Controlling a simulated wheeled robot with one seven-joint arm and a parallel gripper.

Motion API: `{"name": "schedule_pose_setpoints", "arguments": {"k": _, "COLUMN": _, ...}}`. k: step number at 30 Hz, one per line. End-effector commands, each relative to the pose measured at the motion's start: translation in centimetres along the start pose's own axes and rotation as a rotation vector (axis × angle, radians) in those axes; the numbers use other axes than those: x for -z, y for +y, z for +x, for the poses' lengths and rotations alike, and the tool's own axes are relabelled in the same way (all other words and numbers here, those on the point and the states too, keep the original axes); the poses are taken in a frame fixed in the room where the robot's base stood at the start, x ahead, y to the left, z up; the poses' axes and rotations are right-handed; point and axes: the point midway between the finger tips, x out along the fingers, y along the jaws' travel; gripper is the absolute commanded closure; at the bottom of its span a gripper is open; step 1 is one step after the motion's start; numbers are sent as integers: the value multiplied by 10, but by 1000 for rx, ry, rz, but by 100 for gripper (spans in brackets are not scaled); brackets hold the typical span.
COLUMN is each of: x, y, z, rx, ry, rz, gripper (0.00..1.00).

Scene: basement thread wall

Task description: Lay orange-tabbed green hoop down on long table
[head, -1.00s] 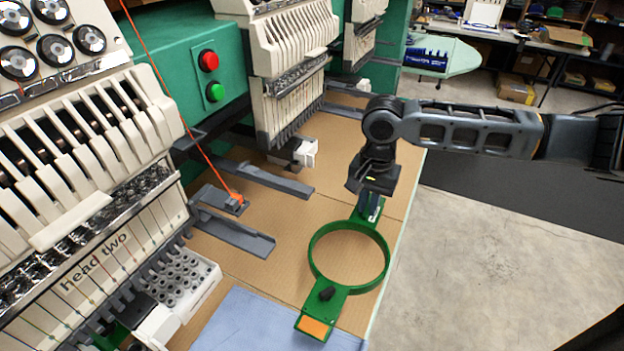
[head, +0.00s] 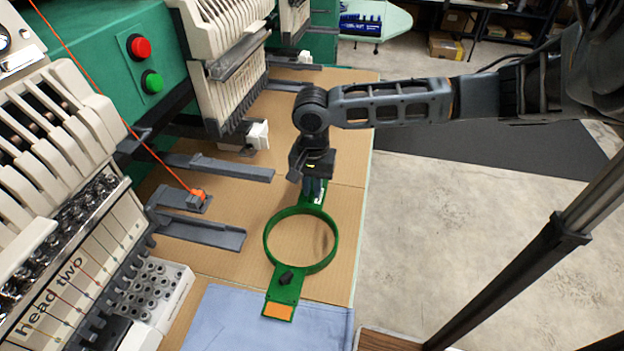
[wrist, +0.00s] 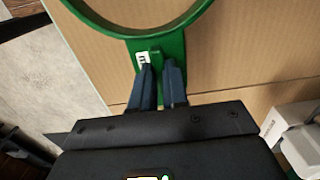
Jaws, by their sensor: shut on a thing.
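The green hoop (head: 268,246) is a round ring with a flat arm at each end; its near arm carries a dark knob and an orange tab (head: 278,310). My gripper (head: 313,190) is shut on the hoop's far arm, which has a small white label. In the wrist view, the two blue-grey fingers (wrist: 160,75) grip this green arm, and part of the ring (wrist: 75,8) shows beyond. The long table (head: 330,255) has a tan top beneath the hoop. I cannot tell whether the hoop touches it or is slightly above.
A folded blue cloth (head: 225,320) lies at the table's near end, by the orange tab. Grey machine arms (head: 200,232) stick out over the table on the left. The "head two" embroidery machine (head: 60,230) stands far left. Tabletop right of the hoop is narrow.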

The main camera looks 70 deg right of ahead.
Motion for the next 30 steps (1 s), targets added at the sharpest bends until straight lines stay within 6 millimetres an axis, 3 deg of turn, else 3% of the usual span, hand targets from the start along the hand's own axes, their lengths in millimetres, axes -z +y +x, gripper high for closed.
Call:
{"name": "schedule_pose_setpoints", "arguments": {"k": 25, "x": 0, "y": 0, "z": 10, "rx": 0, "ry": 0, "rz": 0, "gripper": 100}}
{"name": "schedule_pose_setpoints", "arguments": {"k": 26, "x": 0, "y": 0, "z": 10, "rx": 0, "ry": 0, "rz": 0, "gripper": 84}}
{"name": "schedule_pose_setpoints", "arguments": {"k": 30, "x": 0, "y": 0, "z": 10, "rx": 0, "ry": 0, "rz": 0, "gripper": 71}}
